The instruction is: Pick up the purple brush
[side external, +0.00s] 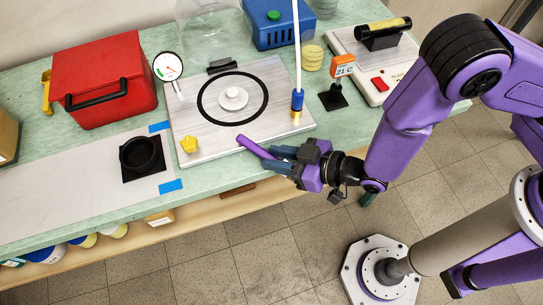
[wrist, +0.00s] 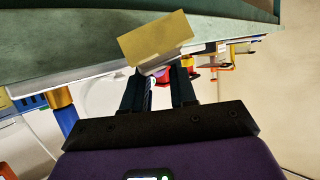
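The purple brush (side external: 252,147) shows in the side view as a slim purple stick at the front edge of the grey board, slanting down to the right toward my gripper. My gripper (side external: 279,160) is at the table's front edge, its dark fingers right at the stick's near end. In the wrist view my gripper's fingers (wrist: 160,80) stand apart, with a gap between them. A flat tan block (wrist: 157,40) covers the fingertips there; I cannot tell whether it is part of the brush. Contact between fingers and brush is hidden.
The grey board (side external: 215,135) carries a black ring, a white knob and a yellow piece (side external: 189,145). A white rod with a blue and gold end (side external: 297,105) stands close behind my gripper. A small orange display (side external: 342,68) is to the right.

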